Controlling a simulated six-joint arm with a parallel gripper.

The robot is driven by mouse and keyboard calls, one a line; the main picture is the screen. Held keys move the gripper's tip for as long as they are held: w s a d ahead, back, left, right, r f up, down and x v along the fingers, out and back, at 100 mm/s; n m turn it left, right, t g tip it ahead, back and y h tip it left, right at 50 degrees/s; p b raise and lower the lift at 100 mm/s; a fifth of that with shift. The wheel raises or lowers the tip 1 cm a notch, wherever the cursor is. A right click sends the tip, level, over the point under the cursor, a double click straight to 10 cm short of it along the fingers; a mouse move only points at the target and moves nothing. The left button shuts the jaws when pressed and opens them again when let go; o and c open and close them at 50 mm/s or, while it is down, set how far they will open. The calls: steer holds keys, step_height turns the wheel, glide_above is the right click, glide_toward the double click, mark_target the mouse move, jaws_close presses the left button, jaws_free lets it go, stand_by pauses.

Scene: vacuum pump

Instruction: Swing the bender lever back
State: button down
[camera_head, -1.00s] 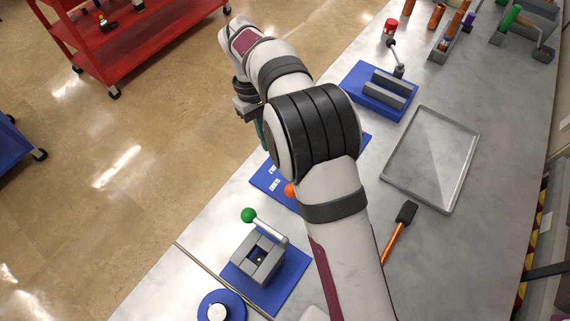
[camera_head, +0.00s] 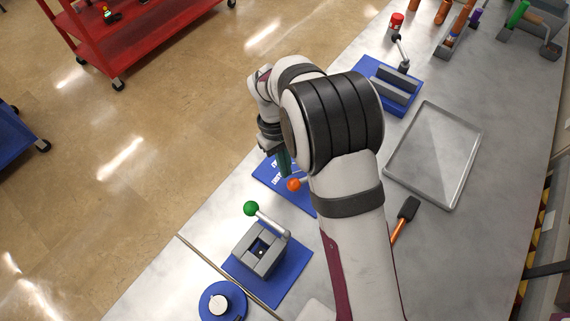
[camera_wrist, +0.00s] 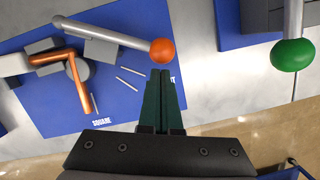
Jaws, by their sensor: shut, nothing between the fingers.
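The bender sits on a blue plate (camera_head: 268,176) beneath my arm, with white lettering reading "SQUARE" in the wrist view. Its grey lever (camera_wrist: 105,33) ends in an orange ball (camera_wrist: 163,51), which also shows in the head view (camera_head: 293,184). A copper-coloured tube (camera_wrist: 78,85), bent at an angle, lies at the bender's middle left of the ball. My gripper (camera_wrist: 161,74) has its dark green fingers shut and empty, with the tips close beside the orange ball. I cannot tell whether they touch it. My arm hides much of the bender in the head view.
Another blue-based device with a green ball lever (camera_head: 250,208) stands nearby; its ball (camera_wrist: 292,55) is right in the wrist view. A grey tray (camera_head: 432,155), an orange-handled tool (camera_head: 408,209) and a blue-based vise (camera_head: 388,85) lie on the bench. The bench's floor-side edge is close.

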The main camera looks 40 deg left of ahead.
mark_target(296, 185)
steer(key=shift+s+d+n+t, duration=0.15)
steer(key=shift+s+d+n, duration=0.1)
steer(key=shift+d+n, duration=0.35)
steer(key=shift+s+d+n+t, duration=0.1)
steer(key=shift+s+d+n, duration=0.15)
steer(key=shift+d+n, duration=0.35)
steer(key=shift+s+d+n+t, duration=0.15)
steer(key=shift+s+d+n, duration=0.1)
steer(key=shift+d+n, duration=0.35)
steer(key=shift+s+d+n+t, duration=0.15)
steer(key=shift+d+n+t, duration=0.15)
steer(key=shift+d+n, duration=1.3)
steer(key=shift+d, duration=0.2)
